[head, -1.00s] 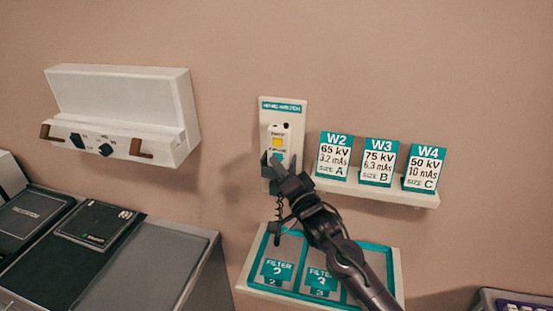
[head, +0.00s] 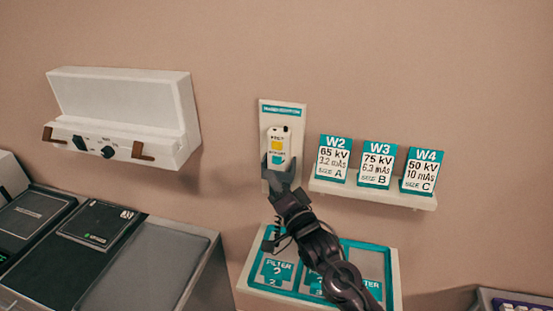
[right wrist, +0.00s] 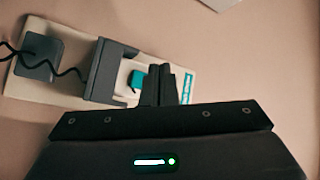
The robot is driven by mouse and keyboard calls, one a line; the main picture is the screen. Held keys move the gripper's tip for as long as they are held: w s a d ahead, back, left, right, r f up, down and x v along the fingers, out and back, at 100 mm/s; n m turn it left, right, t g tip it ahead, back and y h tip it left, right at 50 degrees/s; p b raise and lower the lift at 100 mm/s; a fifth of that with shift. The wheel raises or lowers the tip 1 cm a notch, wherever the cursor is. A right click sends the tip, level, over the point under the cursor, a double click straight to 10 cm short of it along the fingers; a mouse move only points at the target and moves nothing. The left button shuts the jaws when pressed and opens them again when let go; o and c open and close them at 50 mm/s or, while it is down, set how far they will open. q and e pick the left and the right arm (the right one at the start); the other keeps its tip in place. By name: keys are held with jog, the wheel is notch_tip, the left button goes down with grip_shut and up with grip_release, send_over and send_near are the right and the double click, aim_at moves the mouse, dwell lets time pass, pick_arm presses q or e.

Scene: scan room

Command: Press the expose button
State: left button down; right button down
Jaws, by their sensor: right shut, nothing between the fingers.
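A white hand switch (head: 286,131) hangs on a wall panel (head: 297,117). It has a yellow button (head: 277,146) above a teal button (head: 276,159). The small label over the teal one seems to read expose, but it is hard to read. My right gripper (head: 279,170) is just below the teal button in the head view. In the right wrist view its shut, empty fingers (right wrist: 158,84) are beside the teal button (right wrist: 137,79); contact cannot be told. The yellow button is not visible there. My left gripper is not in view.
A dark grey holder (right wrist: 108,73) surrounds the switch's lower part, with a coiled cord (right wrist: 70,72). A shelf with cards (head: 376,197) stands right of the panel. A teal-edged filter tray (head: 245,270) lies below. A white wall box (head: 120,110) is at left.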

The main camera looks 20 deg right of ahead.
jog(key=shift+s+a, duration=0.55)
jog(key=shift+s, duration=0.25)
dwell(0.9)
